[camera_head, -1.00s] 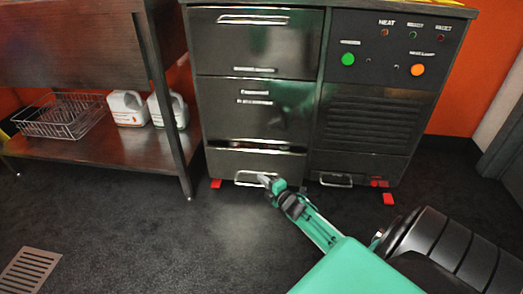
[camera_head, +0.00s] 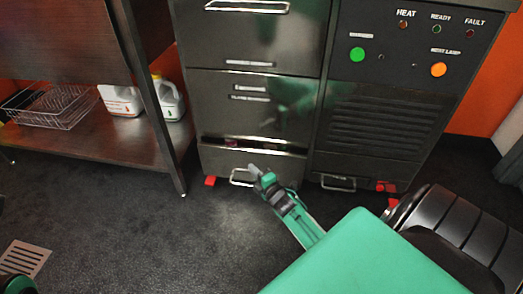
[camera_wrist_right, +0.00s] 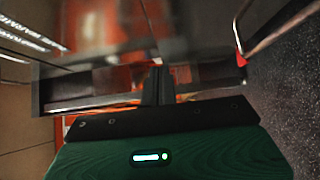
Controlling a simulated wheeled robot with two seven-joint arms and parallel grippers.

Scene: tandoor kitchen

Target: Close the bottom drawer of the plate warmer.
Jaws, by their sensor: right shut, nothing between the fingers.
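The plate warmer's bottom drawer (camera_head: 225,160) is the low dark metal front in the left column. A dark gap with a bright edge runs above it, so it stands a little open. Its bar handle (camera_head: 240,178) is near the floor. My right gripper (camera_head: 254,172) is shut and empty, with its tip at the right part of the handle; I cannot tell whether it touches. In the right wrist view my closed fingers (camera_wrist_right: 155,86) point toward the blurred drawer area. My left gripper is not in view; only a green and black piece of mine shows bottom left.
Two upper drawers (camera_head: 245,105) look shut. A control panel (camera_head: 410,50) and louvred panel (camera_head: 380,125) stand to the right, with another low handle (camera_head: 338,183) below. A steel shelf table (camera_head: 105,150) with a wire rack (camera_head: 50,106) and white jugs stands left. Dark floor in front is clear.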

